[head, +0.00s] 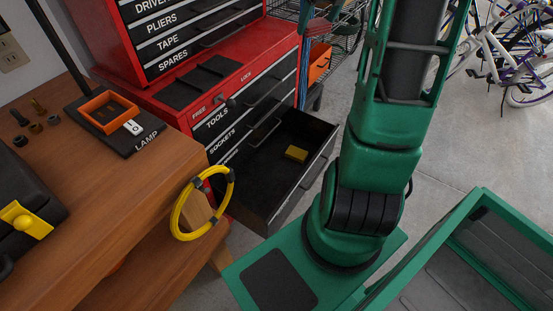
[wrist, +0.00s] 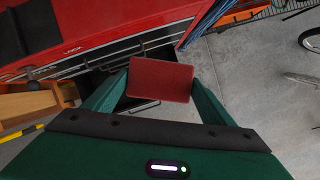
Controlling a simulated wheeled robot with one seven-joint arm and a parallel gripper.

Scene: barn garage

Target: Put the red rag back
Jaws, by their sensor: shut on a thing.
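The red rag (wrist: 160,80) shows in the wrist view as a flat, folded rectangle. My gripper (wrist: 161,90) is shut on it, with one green finger on each side. The rag hides part of what lies beyond it. The gripper and rag are not clearly visible in the head view. The red tool chest (head: 175,98) stands at upper middle in the head view, with one drawer (head: 321,173) pulled open. The drawer holds a small yellow block (head: 296,154) and otherwise bare dark floor. The chest also shows in the wrist view (wrist: 110,22).
A wooden bench (head: 110,215) stands at left with a lamp base (head: 112,122), bolts and a black case (head: 25,215). A yellow hoop (head: 182,212) hangs at its edge. A wire shelf with an orange bin (head: 320,62) stands behind. Bicycles (head: 515,55) stand far right.

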